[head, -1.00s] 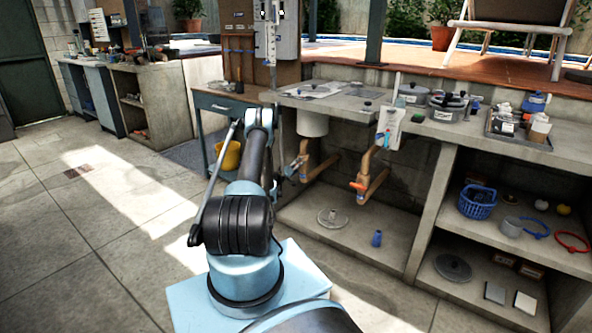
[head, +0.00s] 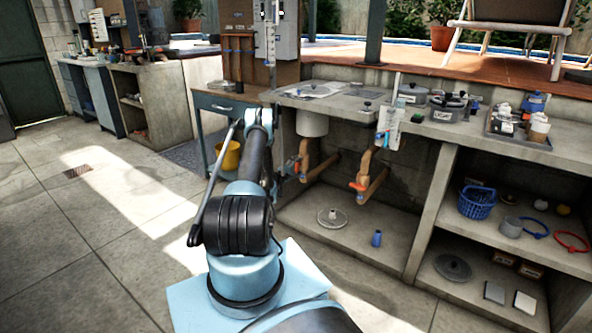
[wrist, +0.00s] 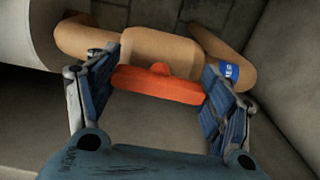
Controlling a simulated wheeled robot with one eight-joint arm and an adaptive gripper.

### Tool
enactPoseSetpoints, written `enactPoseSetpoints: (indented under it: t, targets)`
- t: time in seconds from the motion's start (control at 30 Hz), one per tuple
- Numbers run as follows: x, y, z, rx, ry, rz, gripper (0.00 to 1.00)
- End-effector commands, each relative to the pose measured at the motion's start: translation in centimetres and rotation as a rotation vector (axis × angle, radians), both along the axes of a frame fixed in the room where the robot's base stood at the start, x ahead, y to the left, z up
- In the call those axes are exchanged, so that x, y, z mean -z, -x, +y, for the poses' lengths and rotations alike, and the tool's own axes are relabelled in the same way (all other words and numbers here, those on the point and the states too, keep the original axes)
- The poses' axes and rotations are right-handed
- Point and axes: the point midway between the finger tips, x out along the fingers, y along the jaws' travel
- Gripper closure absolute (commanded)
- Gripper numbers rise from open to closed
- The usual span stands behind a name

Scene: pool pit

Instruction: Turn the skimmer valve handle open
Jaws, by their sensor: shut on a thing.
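The orange valve handle (wrist: 158,86) lies across the middle of the wrist view, in front of a tan pipe valve body (wrist: 160,50). It tilts slightly down to the right. My gripper (wrist: 160,88) is shut on the handle, with one blue-padded finger at each end. A blue label (wrist: 229,71) with white lettering, too small to read, wraps the pipe on the right. In the head view, my gripper (head: 291,168) is at the left tan pipe (head: 319,166) under the counter, and the held handle is mostly hidden there.
A white canister (head: 312,122) hangs above the left pipe. A second tan pipe with an orange handle (head: 359,187) stands to its right. A grey disc (head: 332,218) and a blue bottle (head: 376,239) rest on the shelf below. A concrete divider (head: 428,215) stands further right.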

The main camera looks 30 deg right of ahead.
Motion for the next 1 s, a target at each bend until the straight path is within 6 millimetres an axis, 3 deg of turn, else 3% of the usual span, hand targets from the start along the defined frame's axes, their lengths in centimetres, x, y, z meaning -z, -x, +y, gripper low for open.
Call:
enactPoseSetpoints:
  t: [0.47, 0.5, 0.57, 1.0]
  targets:
    - [0.12, 0.19, -0.14, 0.004, 0.002, 0.008, 0.5]
    - [0.12, 0.18, -0.14, 0.004, 0.002, 0.008, 0.17]
    - [0.11, 0.15, -0.11, 0.003, 0.003, 0.009, 0.05]
    - [0.04, 0.05, 0.18, 0.0, 0.003, 0.008, 0.05]
